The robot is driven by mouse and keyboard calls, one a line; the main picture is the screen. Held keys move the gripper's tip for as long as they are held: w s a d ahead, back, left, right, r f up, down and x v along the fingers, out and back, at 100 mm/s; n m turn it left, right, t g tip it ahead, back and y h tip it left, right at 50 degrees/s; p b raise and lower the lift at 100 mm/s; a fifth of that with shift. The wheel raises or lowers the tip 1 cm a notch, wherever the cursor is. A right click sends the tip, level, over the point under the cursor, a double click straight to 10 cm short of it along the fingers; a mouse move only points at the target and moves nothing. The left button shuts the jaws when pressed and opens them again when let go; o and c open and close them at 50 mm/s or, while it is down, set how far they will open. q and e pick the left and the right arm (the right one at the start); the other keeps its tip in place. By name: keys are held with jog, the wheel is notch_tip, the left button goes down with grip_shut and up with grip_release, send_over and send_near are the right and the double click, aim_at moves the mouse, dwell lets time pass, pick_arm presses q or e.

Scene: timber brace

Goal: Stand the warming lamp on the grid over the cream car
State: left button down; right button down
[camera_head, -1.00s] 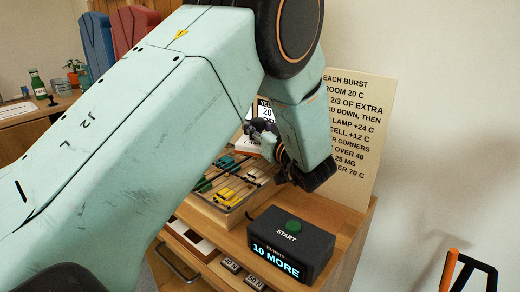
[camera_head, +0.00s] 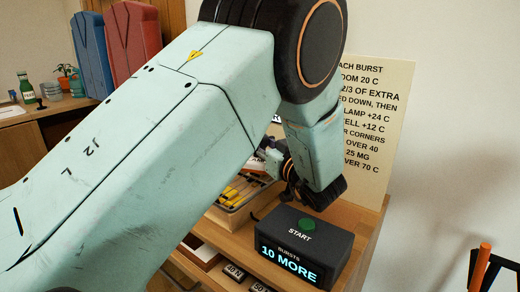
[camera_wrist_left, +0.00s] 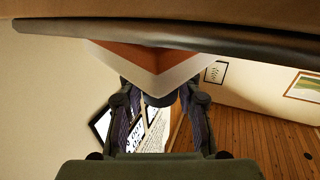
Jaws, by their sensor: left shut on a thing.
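My left gripper (camera_head: 268,162) is at the end of the mint arm, over the far part of the wooden tray and partly behind its own wrist. In the left wrist view its fingers (camera_wrist_left: 160,112) are closed around a dark stub under a large thing with a dark rim and orange and pale faces (camera_wrist_left: 155,65). I take this for the warming lamp, but it is too close to be sure. The tray (camera_head: 222,217) holds several yellow and pale long pieces. My arm hides much of it, and I cannot pick out the cream car.
A black box (camera_head: 305,245) with a green START button reads "10 MORE" at the tray's right. A printed board (camera_head: 375,130) stands behind. Small weight-like blocks (camera_head: 233,271) lie at the front. An orange and black thing (camera_head: 482,262) stands at lower right.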

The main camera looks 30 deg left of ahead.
pick_arm(q)
jog(key=shift+s+d+r, duration=0.15)
jog(key=shift+s+r, duration=0.05)
jog(key=shift+s, duration=0.05)
jog(key=shift+f, duration=0.15)
jog(key=c, duration=0.9)
grip_release()
jog(key=shift+f, duration=0.1)
jog(key=shift+c, duration=0.2)
jog(key=shift+w, duration=0.1)
